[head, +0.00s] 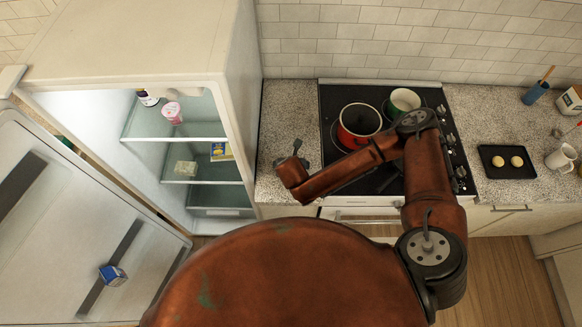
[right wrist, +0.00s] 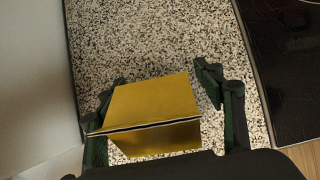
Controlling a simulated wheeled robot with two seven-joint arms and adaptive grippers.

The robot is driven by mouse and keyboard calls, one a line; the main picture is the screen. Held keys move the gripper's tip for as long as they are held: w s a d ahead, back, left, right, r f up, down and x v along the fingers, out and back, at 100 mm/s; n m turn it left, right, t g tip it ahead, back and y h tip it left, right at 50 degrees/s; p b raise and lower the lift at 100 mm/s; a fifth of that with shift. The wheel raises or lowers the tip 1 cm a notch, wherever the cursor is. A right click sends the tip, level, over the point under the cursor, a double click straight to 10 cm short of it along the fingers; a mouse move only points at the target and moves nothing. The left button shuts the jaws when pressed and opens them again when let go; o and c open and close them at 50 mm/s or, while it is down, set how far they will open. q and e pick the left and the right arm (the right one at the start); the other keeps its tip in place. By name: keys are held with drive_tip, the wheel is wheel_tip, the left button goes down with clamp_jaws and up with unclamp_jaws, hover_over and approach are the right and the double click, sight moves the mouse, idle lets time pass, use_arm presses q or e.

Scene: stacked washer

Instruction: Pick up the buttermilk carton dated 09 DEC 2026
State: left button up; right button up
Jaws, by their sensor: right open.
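A gold gable-topped carton (right wrist: 150,110) shows in the right wrist view, above or on the speckled counter; which of these I cannot tell. No date or label is readable on it. My right gripper (right wrist: 162,78) is open, with one finger on each side of the carton. The left finger is close to the carton, and a gap shows at the right finger. In the head view, this carton is hidden. A small blue and white carton (head: 112,275) sits on the fridge door shelf, its print too small to read. My left gripper is not in view.
The fridge (head: 130,45) stands open at left, with a pink cup (head: 172,112), a pale block (head: 186,168) and a yellow-blue box (head: 221,151) inside. A red pot (head: 359,125) and a green pot (head: 403,101) stand on the stove, right of the counter (head: 288,105).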

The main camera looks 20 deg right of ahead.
drive_tip(key=shift+f, duration=0.15)
drive_tip(key=shift+c, duration=0.7)
drive_tip(key=shift+w, duration=0.1)
drive_tip(key=c, duration=1.4)
